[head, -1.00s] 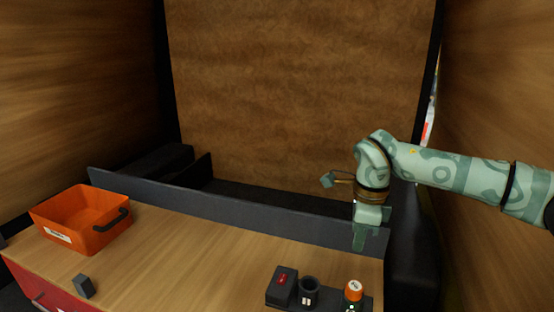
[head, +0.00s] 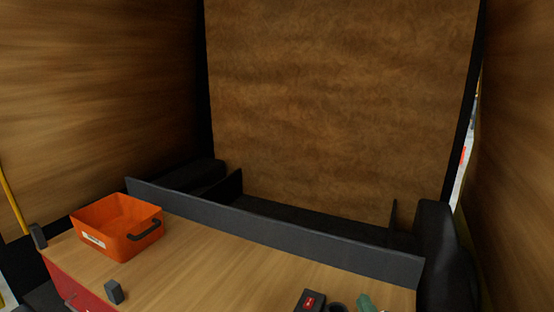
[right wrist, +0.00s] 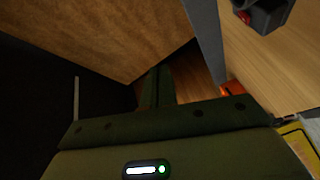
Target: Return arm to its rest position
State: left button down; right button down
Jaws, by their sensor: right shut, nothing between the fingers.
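My right gripper (head: 365,303) shows in the head view only as a small green tip at the bottom edge, near the dark items at the table's front right. The rest of the right arm is out of that view. In the right wrist view the green fingers (right wrist: 157,88) are together, with nothing between them. My left arm and gripper are in neither view.
An orange bin (head: 118,228) and a small grey block (head: 114,292) are on the wooden table (head: 215,265). A dark low wall (head: 290,235) runs along the back.

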jog(key=s+d+f+m+g+h, duration=0.55)
jog(key=s+d+f+g, duration=0.55)
jog(key=s+d+f, duration=0.45)
jog(key=s+a+f+m+g+y+b, duration=0.1)
jog(key=s+a+f, duration=0.1)
jog(key=f, duration=0.8)
jog(key=s+a+f+g+y+b, duration=0.1)
jog(key=s+a+f, duration=0.1)
jog(key=f, duration=0.7)
jog(key=s+a+f+m+y+b, duration=0.1)
jog(key=s+a+f, duration=0.2)
jog(key=f, duration=0.7)
jog(key=s+f+m+g+y+b, duration=0.2)
jog(key=s+f+g+b, duration=0.1)
jog(key=s+f, duration=1.5)
jog(key=shift+s+d, duration=0.35)
jog(key=shift+s, duration=0.25)
jog(key=shift+m, duration=0.25)
